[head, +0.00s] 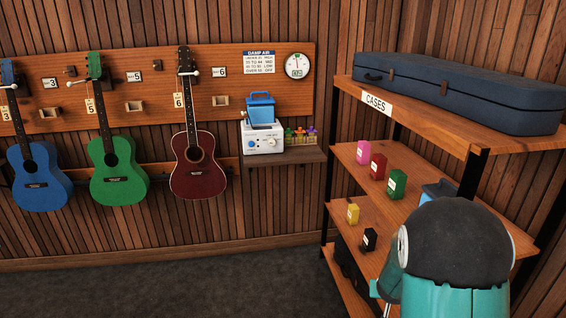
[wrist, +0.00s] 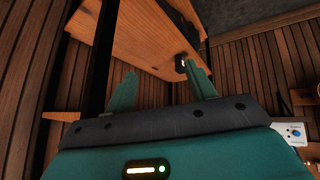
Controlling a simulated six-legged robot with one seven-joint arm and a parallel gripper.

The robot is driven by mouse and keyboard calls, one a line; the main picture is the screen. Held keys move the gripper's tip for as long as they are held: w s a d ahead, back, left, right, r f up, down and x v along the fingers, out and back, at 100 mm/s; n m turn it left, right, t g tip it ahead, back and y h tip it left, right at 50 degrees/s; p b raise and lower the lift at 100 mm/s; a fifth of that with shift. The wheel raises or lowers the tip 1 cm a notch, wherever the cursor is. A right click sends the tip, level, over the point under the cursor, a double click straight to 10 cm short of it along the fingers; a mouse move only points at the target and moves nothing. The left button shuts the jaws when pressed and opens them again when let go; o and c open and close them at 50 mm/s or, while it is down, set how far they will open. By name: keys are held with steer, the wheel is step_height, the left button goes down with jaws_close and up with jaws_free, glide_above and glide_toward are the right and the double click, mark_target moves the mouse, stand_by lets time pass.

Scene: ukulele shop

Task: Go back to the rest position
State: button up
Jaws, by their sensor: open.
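My gripper (wrist: 162,88) shows in the wrist view with its two teal fingers spread apart. Nothing is between them. Beyond the fingers is the wooden underside or face of a shelf board (wrist: 140,35), with a small dark item (wrist: 181,64) near the right finger. In the head view my arm covers the lower right, in front of the shelf unit, and hides the gripper's fingers. No marked rest position shows in either view.
The shelf unit (head: 430,117) holds a blue case (head: 460,92) on top and several small coloured boxes below, including a red one (head: 378,167). A wall ledge (head: 285,157) bears a white device (head: 262,139). Guitars hang at left. The grey floor (head: 170,285) is clear.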

steer(key=s+a+r+n+y, duration=0.1)
steer(key=s+a+r, duration=0.25)
steer(key=r, duration=0.25)
steer(key=s+a+r+y, duration=0.2)
steer(key=a+r, duration=0.3)
steer(key=s+a+r+n+y, duration=0.1)
steer(key=s+a+r, duration=0.1)
steer(key=a+r, duration=0.3)
steer(key=s+a+r, duration=0.1)
steer(key=s+r, duration=0.2)
steer(key=s, duration=0.3)
steer(key=s+a+r, duration=0.1)
steer(key=s+r, duration=0.2)
steer(key=s, duration=0.4)
steer(key=s+a+r+g, duration=0.1)
steer(key=s+r, duration=0.3)
steer(key=s, duration=0.2)
steer(key=shift+s+n, duration=0.2)
steer(key=shift+n, duration=0.2)
steer(key=c, duration=0.4)
steer(key=shift+d, duration=0.2)
